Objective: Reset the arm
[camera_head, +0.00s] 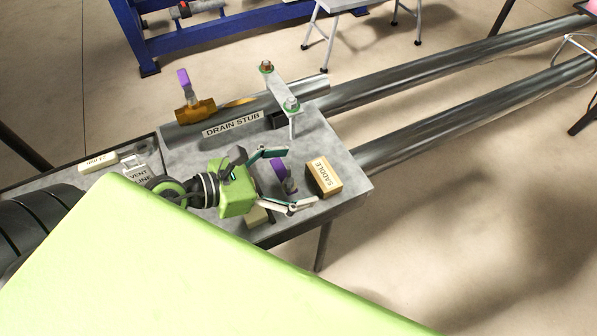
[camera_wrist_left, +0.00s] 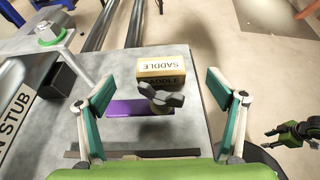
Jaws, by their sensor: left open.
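My left gripper (camera_head: 301,177) is open over the near end of the grey bench, its two fingers spread apart. In the left wrist view its fingers (camera_wrist_left: 161,88) stand either side of a purple-handled grey part (camera_wrist_left: 140,107), with nothing clamped between them. That part (camera_head: 279,170) lies on the bench top, partly hidden by the gripper. A tan block marked SADDLE (camera_head: 324,178) sits just beyond the fingertips; it also shows in the left wrist view (camera_wrist_left: 161,68). My right gripper (camera_wrist_left: 295,133) shows small at the right edge of the left wrist view; its jaw state is unclear.
A clamp bracket with bolts (camera_head: 281,86) stands over the pipe behind the DRAIN STUB label (camera_head: 233,124). A brass valve with purple handle (camera_head: 194,106) is left of it. Long steel pipes (camera_head: 440,68) run right. Small labelled blocks (camera_head: 98,163) lie at left.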

